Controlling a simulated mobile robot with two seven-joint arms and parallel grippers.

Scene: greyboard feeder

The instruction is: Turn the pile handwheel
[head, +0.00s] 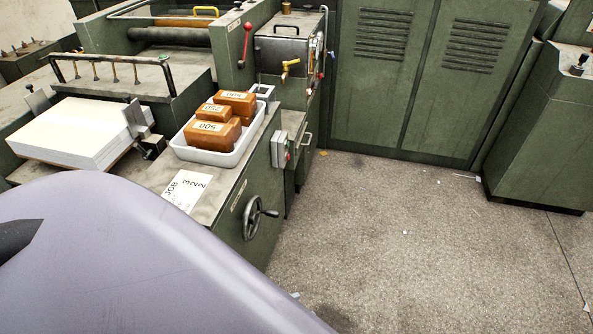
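The pile handwheel (252,218) is a dark spoked wheel with a small crank knob. It is mounted on the right-facing side of the green feeder body, low and left of centre in the head view. A large smooth grey-purple shape, which looks like part of my own body, fills the lower left and stands in front of part of the feeder. Nothing of mine is seen touching the handwheel. Neither my left nor my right gripper shows. A stack of white board (78,134) lies on the feeder at the left.
A white tray (226,157) with several orange blocks and a paper job sheet (187,189) lie on the feeder top. A switch box (280,149) is above the handwheel. Green cabinets (400,80) stand behind. The speckled floor (400,240) to the right is mostly clear.

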